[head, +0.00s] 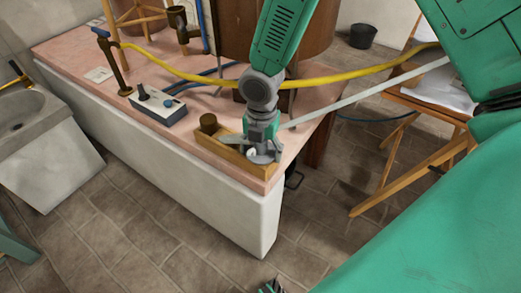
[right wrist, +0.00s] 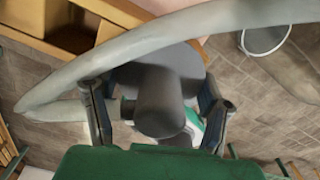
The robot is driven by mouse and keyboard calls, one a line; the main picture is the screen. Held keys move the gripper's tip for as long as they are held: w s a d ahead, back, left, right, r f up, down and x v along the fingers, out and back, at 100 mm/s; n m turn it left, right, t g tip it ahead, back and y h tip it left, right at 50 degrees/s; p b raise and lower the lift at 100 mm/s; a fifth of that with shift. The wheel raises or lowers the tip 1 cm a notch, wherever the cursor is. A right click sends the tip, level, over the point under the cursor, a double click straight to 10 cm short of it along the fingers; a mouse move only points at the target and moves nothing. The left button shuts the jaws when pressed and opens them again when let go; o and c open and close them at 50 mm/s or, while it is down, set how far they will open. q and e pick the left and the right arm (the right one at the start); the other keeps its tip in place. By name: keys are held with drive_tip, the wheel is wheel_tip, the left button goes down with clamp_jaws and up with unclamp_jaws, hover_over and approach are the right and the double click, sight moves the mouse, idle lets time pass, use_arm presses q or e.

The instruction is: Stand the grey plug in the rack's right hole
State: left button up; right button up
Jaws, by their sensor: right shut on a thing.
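The wooden rack (head: 222,150) lies on the front right corner of the pink bench top. A brown cylinder (head: 208,123) stands at its left end. My right gripper (head: 262,148) points down over the rack's right part and hides the hole there. In the right wrist view, the fingers of my right gripper (right wrist: 155,108) are shut on the grey plug (right wrist: 160,105), which has a round stem and a wider dark disc. Whether the plug touches the rack is hidden. Part of the rack's wood (right wrist: 60,38) shows at upper left there.
A control box (head: 158,103) with knobs stands on the bench left of the rack. A yellow hose (head: 330,80) passes behind my right arm. A pale grey tube (right wrist: 130,45) crosses the wrist view near the plug. A dark bucket (head: 362,36) stands on the tiled floor.

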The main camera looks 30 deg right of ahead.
drive_tip(key=shift+r+p, duration=0.1)
drive_tip(key=shift+p, duration=0.4)
idle(0.7)
drive_tip(key=o, duration=1.3)
drive_tip(key=shift+c, duration=0.2)
drive_tip(key=shift+r+p, duration=3.55)
drive_tip(key=shift+p, duration=0.5)
